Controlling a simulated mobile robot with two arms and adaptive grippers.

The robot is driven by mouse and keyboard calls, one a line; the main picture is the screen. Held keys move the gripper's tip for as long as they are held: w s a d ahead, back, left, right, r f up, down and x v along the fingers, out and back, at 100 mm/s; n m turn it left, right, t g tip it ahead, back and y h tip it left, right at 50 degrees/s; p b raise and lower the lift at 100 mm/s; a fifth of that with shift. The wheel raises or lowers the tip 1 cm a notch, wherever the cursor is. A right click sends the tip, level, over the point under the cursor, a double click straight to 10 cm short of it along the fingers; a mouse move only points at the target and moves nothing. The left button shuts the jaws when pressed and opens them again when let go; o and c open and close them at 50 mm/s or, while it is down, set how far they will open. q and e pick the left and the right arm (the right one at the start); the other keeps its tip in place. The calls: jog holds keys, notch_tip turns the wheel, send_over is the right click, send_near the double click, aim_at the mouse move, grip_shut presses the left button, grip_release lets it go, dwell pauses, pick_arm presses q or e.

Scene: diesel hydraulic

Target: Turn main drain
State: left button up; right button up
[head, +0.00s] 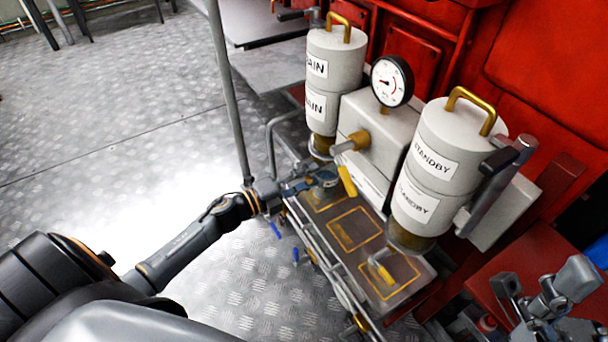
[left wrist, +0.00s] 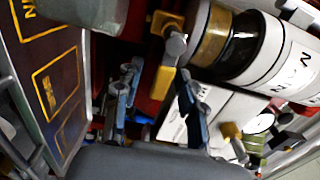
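The main canister (head: 334,85) is a pale cylinder with labels ending in "AIN" and a brass handle on top. In the left wrist view its brass collar (left wrist: 211,36) and label show at upper right. A yellow drain lever (head: 347,181) hangs below it, just beyond my left gripper (head: 318,184). In the left wrist view the yellow lever (left wrist: 162,82) appears between the two open fingers of my left gripper (left wrist: 158,98); I cannot tell whether they touch it. My right gripper (head: 541,288) is at lower right, its fingers apart and empty.
The standby canister (head: 433,160) stands to the right, with another yellow lever (head: 381,272) below it. A pressure gauge (head: 391,81) sits between the canisters. A tray with yellow outlines (head: 345,240) lies underneath. The floor at left is open, beside a thin grey pole (head: 228,90).

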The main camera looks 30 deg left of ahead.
pick_arm(q)
jog(key=v, duration=1.2)
dwell(0.3)
